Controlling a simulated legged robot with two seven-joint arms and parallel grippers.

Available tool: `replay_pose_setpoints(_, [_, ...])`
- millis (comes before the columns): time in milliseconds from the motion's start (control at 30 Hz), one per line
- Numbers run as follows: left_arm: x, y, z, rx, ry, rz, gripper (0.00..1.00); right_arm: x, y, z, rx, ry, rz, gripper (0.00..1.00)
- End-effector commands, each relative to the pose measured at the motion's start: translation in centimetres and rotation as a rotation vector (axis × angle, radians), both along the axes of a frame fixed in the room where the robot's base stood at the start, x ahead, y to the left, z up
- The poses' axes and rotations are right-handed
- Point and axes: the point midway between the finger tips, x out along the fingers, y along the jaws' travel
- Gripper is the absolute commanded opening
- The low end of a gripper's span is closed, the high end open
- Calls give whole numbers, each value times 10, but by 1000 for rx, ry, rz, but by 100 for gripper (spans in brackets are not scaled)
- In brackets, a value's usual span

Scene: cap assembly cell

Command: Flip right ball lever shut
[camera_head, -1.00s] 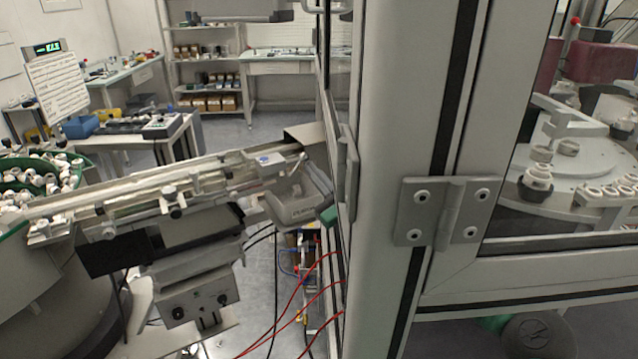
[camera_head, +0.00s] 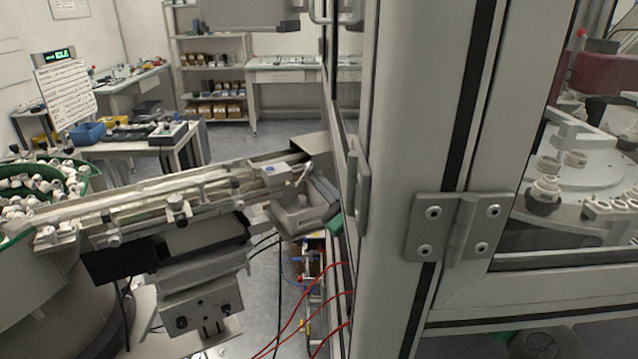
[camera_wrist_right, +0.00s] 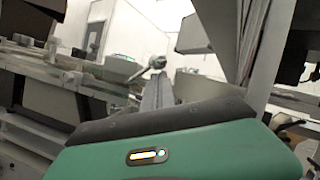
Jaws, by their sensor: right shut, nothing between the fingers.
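In the head view the lever (camera_head: 303,173) looks raised and tilted at the right end of the feeder rail (camera_head: 190,190). My right gripper (camera_wrist_right: 156,84) is shut and empty, its narrow fingers pointing at the lever. I cannot tell whether they touch it. In the head view its grey and green housing (camera_head: 305,216) sits below the rail end, and its fingertips are hard to make out. My left gripper is not in view.
A thick machine post with a hinge (camera_head: 458,228) stands close to the right of my right gripper. A green bowl of white caps (camera_head: 80,186) is at the rail's left end. Red hoses (camera_head: 300,312) hang below. A turntable (camera_head: 590,178) is behind the glass at right.

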Motion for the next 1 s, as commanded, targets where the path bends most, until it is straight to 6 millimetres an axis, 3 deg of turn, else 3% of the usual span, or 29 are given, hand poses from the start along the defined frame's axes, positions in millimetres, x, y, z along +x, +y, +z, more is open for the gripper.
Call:
replay_pose_setpoints(533, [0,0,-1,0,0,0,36,-2,3,14,-217,-120,1,0])
replay_pose_setpoints(733, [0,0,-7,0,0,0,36,-4,6,21,-387,-210,-1,0])
replay_pose_setpoints(867, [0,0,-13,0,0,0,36,-5,9,24,-379,-204,1,0])
replay_pose_setpoints(1000, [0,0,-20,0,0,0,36,-7,14,29,-482,-261,0,0])
